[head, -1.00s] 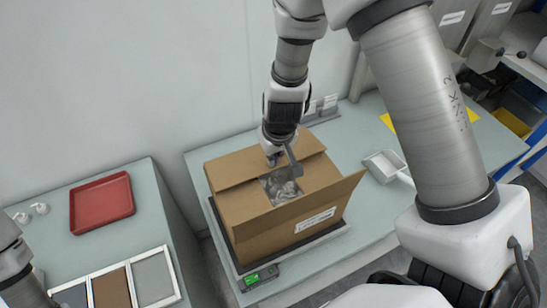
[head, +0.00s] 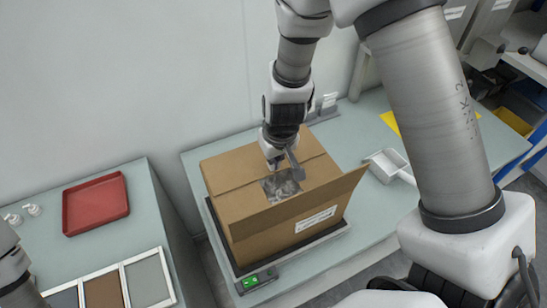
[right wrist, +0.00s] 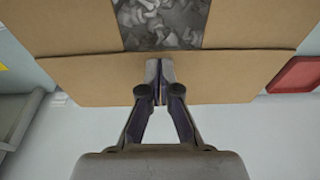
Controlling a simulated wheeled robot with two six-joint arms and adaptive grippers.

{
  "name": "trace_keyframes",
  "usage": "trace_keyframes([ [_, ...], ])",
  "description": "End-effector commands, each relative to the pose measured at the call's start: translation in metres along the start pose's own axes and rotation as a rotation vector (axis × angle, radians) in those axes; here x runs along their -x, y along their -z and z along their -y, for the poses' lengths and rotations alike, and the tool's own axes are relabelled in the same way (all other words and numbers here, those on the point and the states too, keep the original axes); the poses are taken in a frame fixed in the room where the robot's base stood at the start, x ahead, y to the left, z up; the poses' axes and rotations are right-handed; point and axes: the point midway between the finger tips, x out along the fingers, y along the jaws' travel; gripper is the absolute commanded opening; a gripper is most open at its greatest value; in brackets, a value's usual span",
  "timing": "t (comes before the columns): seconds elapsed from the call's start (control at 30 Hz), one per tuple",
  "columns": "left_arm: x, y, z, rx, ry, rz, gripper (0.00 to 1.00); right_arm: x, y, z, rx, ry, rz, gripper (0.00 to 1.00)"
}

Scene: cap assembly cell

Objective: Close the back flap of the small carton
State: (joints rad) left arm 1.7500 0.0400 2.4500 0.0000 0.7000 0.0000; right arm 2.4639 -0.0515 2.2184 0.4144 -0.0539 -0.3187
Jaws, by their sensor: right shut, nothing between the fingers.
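The small carton (head: 265,243) is brown and stands on a scale. Its back flap (head: 235,168) is folded inward over the rear of the top and looks nearly flat; it also shows in the right wrist view (right wrist: 95,78). Side flaps lie inward, with grey contents (head: 283,186) showing in a gap between them. The front flap (head: 335,195) stands open, tilted outward. My right gripper (head: 275,168) is shut and empty, its tips at the back flap near its free edge (right wrist: 160,65). I cannot tell whether they touch. My left gripper is out of view.
The scale (head: 285,262) has a green display. A red tray (head: 68,232) and a framed panel set (head: 175,287) lie on the left bench. A white scoop-like container (head: 385,168) lies right of the carton. A plain wall stands close behind.

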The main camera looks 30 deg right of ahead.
Motion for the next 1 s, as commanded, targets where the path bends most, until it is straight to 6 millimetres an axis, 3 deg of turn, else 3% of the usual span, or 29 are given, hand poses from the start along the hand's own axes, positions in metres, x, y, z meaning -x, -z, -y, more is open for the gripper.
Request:
trace_keyframes([
  [0.23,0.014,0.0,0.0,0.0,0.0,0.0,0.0,0.013,0.004,0.0,0.0,0.0,-0.001,0.0],
  [0.43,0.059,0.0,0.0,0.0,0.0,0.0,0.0,0.054,0.016,0.001,0.002,0.001,0.0,0.0],
  [0.73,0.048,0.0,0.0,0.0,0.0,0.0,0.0,0.119,-0.003,0.001,0.002,0.0,-0.006,0.0],
  [1.0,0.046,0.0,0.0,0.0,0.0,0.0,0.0,0.138,-0.009,0.001,0.002,0.0,0.001,0.0],
])
